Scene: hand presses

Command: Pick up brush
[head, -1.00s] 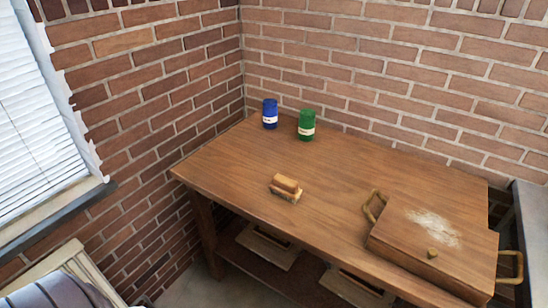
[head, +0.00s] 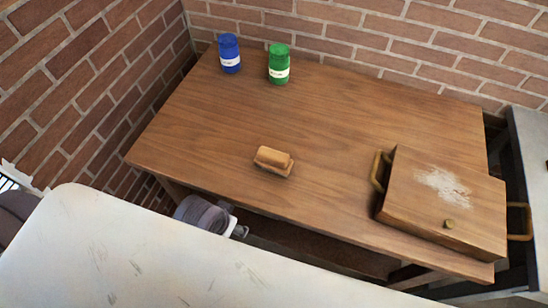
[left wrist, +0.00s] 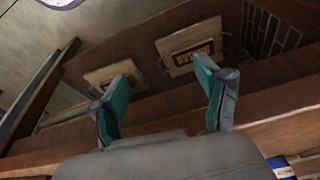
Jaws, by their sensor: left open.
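The brush (head: 273,161), a small wooden block with a rounded grip on top, lies on the wooden table (head: 330,130) near its front edge, left of the middle. My left gripper (left wrist: 162,66) is open and empty in the left wrist view, its two teal fingers apart. The brush is not seen between them. In the head view, a grey part of my left arm (head: 205,215) shows low beside the table's front edge, apart from the brush; its fingers cannot be made out there. My right gripper is not in view.
A blue jar (head: 229,53) and a green jar (head: 279,64) stand at the table's back left. A wooden box (head: 420,205) with brass handles and white powder on top sits at the right. The table around the brush is clear. Labelled boxes (left wrist: 190,50) show in the left wrist view.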

